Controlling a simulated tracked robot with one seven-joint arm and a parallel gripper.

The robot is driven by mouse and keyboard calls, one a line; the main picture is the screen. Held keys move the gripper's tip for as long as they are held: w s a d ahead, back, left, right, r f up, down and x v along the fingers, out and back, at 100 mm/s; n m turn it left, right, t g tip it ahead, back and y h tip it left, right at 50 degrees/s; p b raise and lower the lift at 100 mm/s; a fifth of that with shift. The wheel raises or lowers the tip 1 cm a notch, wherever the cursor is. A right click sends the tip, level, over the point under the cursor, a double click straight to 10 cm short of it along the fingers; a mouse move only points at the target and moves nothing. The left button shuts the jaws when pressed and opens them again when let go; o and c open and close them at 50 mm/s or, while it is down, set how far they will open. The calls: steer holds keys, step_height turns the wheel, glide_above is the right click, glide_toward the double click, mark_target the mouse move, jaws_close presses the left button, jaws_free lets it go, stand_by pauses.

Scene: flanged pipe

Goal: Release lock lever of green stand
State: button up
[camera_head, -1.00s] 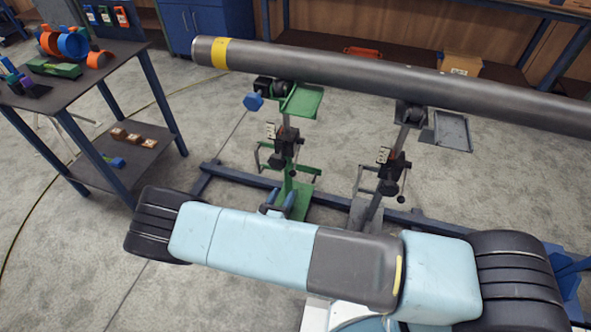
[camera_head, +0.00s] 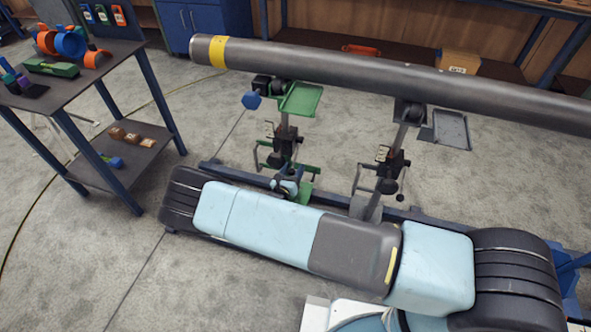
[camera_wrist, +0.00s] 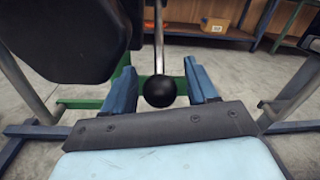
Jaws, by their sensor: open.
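The green stand (camera_head: 300,98) stands under the left part of the pipe, its tray near the top. My gripper (camera_head: 288,183) is low at this stand in the head view, partly hidden behind my arm. In the wrist view my gripper (camera_wrist: 161,88) is open, with a blue finger on each side. A lever with a black ball knob (camera_wrist: 159,91) on a thin metal rod hangs down between the fingertips. The knob looks closer to the left finger, and I cannot tell whether it touches. Green base parts (camera_wrist: 85,103) show behind the left finger.
A long grey pipe (camera_head: 370,73) with a yellow band runs above. A second, grey stand (camera_head: 385,165) is to the right. A blue floor rail (camera_head: 237,174) runs below the stands. A dark table (camera_head: 105,62) holds parts at left. A large black shape (camera_wrist: 70,40) fills the wrist view's upper left.

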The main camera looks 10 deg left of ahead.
steer(key=shift+w, duration=0.2)
jaws_close()
stand_by(0.5)
